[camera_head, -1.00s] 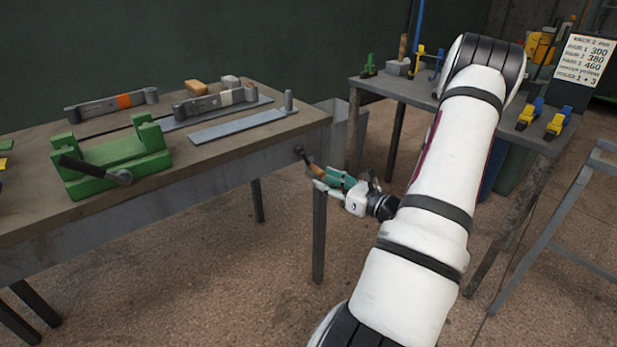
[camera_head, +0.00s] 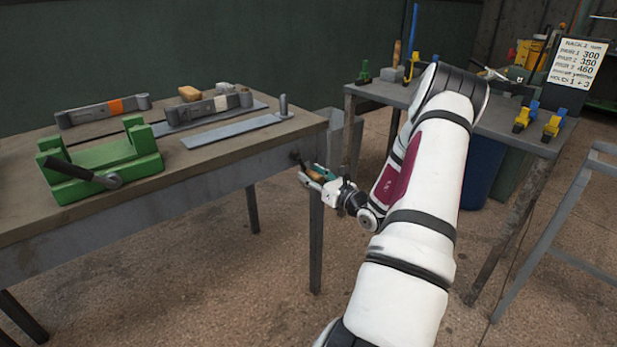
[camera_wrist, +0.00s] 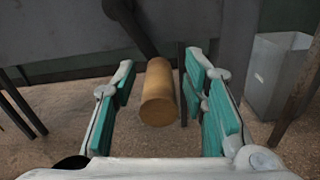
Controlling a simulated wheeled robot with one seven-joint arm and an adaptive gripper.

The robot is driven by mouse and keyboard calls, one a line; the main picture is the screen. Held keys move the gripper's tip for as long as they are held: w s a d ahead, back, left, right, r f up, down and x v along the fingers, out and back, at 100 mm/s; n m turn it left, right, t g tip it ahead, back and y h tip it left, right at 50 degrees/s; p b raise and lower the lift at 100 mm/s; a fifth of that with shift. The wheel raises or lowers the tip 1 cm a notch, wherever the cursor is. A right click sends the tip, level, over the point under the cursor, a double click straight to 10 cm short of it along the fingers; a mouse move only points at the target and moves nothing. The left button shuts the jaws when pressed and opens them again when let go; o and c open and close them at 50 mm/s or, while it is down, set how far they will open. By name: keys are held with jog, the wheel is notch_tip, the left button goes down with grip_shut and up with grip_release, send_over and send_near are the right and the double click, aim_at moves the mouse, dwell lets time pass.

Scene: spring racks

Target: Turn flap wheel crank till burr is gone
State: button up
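A crank with a wooden handle (camera_wrist: 160,94) and a dark arm (camera_wrist: 134,22) sits at the front of the workbench, near its right corner. In the head view the handle (camera_head: 315,174) is small and partly covered by my gripper (camera_head: 316,177). In the wrist view my gripper (camera_wrist: 161,65) is open. Its teal-padded fingers stand on either side of the handle, with gaps showing on both sides. I cannot make out a flap wheel or a burr in either view.
The bench (camera_head: 215,187) carries a green fixture (camera_head: 100,165) with a lever, metal spring parts, and a flat bar (camera_head: 230,131). A second table (camera_head: 385,92) with clamps stands behind my arm. A grey bin (camera_wrist: 278,78) is right of the handle. Floor is open below.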

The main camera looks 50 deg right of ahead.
jog(key=shift+x, duration=0.8)
jog(key=shift+c, duration=0.4)
grip_shut()
